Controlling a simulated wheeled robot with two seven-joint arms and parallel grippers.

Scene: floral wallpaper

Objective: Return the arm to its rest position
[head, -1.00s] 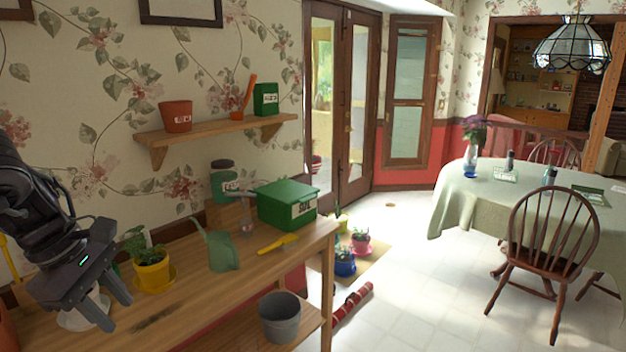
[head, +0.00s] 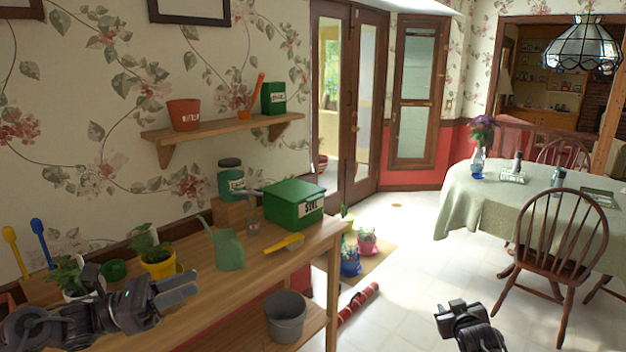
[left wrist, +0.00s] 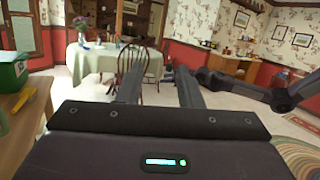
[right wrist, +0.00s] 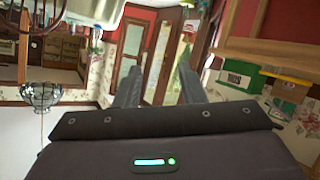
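My left gripper (head: 188,286) is at the lower left of the head view, in front of the potting bench (head: 205,300), its fingers pointing right. In the left wrist view its two fingers (left wrist: 158,86) stand apart with nothing between them. My right gripper (head: 458,308) shows at the bottom right of the head view, over the white floor. In the right wrist view its fingers (right wrist: 158,86) are also apart and empty. My left arm hides part of the bench's front left.
The bench holds potted plants (head: 156,258), a green watering can (head: 229,250), a yellow trowel (head: 284,243) and a green box (head: 294,205). A grey bucket (head: 286,318) sits on the lower shelf. A chair (head: 550,240) and a covered table (head: 460,200) stand right.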

